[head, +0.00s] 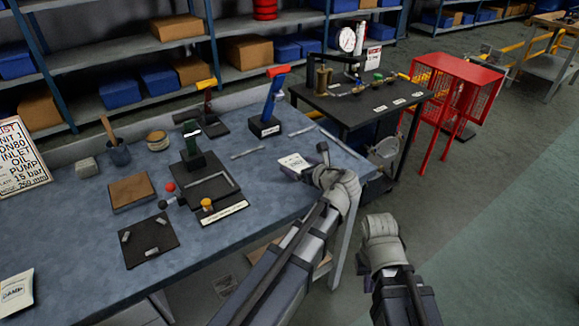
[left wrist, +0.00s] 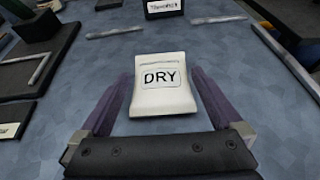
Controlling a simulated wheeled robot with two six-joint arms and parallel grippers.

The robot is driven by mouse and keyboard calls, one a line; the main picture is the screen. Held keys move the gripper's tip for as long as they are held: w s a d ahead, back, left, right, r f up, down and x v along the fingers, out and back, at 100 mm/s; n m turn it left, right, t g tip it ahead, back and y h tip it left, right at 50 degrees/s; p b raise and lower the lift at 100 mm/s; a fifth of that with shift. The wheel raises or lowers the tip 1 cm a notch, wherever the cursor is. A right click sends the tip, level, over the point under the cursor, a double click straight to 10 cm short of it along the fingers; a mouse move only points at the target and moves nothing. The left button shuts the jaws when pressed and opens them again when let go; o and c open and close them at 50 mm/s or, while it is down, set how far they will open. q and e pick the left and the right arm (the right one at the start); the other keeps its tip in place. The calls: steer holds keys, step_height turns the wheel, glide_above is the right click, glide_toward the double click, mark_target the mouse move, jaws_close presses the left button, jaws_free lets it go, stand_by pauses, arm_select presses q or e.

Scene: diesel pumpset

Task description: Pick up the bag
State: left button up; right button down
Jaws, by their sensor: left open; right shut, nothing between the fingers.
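A small white bag printed "DRY" (left wrist: 163,92) lies on the blue-grey bench top. It also shows in the head view (head: 293,162), near the bench's right end, partly hidden by my left gripper (head: 312,168). In the left wrist view my left gripper (left wrist: 162,76) is open, with one finger on each side of the bag and a visible gap on both sides. A second bag, marked "DAMP" (head: 15,292), lies at the bench's lower left. My right arm is beyond the bench's right edge; its fingers do not show.
Near the bag are a stand with a blue lever (head: 272,105), a thin metal rod (head: 248,153) and a black plate with fittings (head: 208,184). A dark table with a gauge (head: 362,100) and a red mesh cabinet (head: 462,85) stand to the right. The floor at lower right is clear.

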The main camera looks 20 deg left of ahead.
mark_target(297, 163)
arm_select(q)
steer(key=shift+x, duration=0.9)
steer(key=shift+s+d+r, duration=0.1)
steer(key=shift+d+r, duration=0.05)
steer(key=shift+d, duration=0.05)
arm_select(e)
steer(key=shift+w+a+f, duration=0.15)
steer(key=shift+a+f, duration=0.1)
steer(key=shift+a, duration=0.15)
arm_select(q)
steer(key=c, duration=1.2)
